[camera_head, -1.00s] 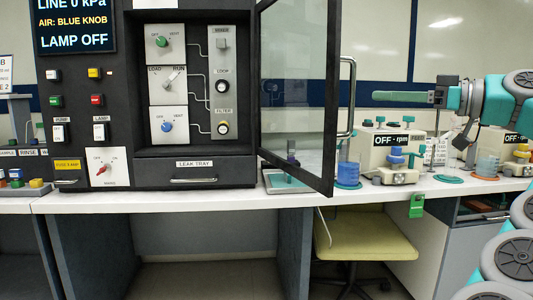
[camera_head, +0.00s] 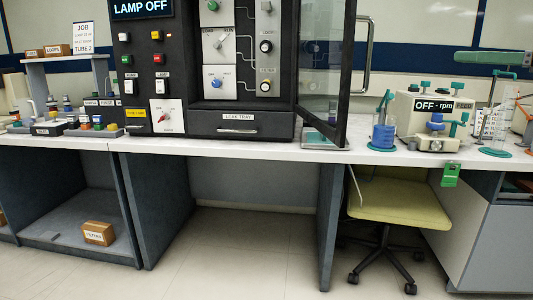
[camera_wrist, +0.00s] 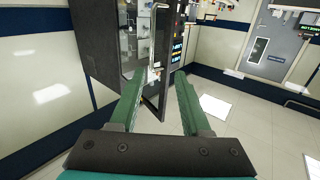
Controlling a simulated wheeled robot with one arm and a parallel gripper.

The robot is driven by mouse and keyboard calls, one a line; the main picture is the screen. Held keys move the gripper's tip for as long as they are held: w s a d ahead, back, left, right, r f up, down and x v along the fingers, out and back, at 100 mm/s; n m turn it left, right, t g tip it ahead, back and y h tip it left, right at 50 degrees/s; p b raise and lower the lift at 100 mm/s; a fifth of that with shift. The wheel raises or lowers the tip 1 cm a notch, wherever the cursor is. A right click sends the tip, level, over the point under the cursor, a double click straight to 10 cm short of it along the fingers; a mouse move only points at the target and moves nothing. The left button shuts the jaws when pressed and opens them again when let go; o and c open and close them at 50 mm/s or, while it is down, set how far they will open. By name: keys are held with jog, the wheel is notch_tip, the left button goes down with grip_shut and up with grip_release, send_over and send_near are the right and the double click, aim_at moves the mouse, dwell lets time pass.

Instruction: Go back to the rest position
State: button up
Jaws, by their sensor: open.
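My gripper shows in the wrist view (camera_wrist: 160,85) with two long green fingers spread apart and nothing between them. Beyond the fingers in that view is the dark cabinet with its open glass door (camera_wrist: 158,85). In the head view only a teal finger (camera_head: 490,57) shows at the upper right edge, above the bench equipment. The rest of my arm is outside that view.
The dark panel cabinet (camera_head: 180,120) stands on the white bench, its glass door (camera_head: 325,70) swung out. A yellow-green chair (camera_head: 400,203) stands below; the front floor is clear.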

jog(key=a+f+g, duration=0.2)
jog(key=a+g, duration=0.1)
jog(key=a, duration=0.6)
jog(key=a+f+g, duration=0.2)
jog(key=a, duration=0.6)
jog(key=s+a+f+m+g+h, duration=0.1)
jog(key=s+a+f+g+h, duration=0.15)
jog(key=a+f, duration=0.45)
jog(key=s+a+f+m+g+h, duration=0.1)
jog(key=s+a+f+g, duration=0.15)
jog(key=a+f, duration=0.4)
jog(key=s+f+m+g+h, duration=0.15)
jog(key=s+f, duration=0.25)
jog(key=f, duration=0.4)
jog(key=s+f+m+h, duration=0.1)
jog(key=s+f+h, duration=0.25)
jog(key=f, duration=0.45)
jog(key=s+d+f+m+g+h, duration=0.1)
jog(key=s+d+f, duration=0.3)
jog(key=s+f, duration=0.4)
jog(key=s+d+f+m+g+h, duration=0.2)
jog(key=s+d+f, duration=0.2)
jog(key=s+f, duration=0.4)
jog(key=shift+d+f+m+h, duration=0.15)
jog(key=shift+f+m+h, duration=0.2)
jog(key=shift+f, duration=0.15)
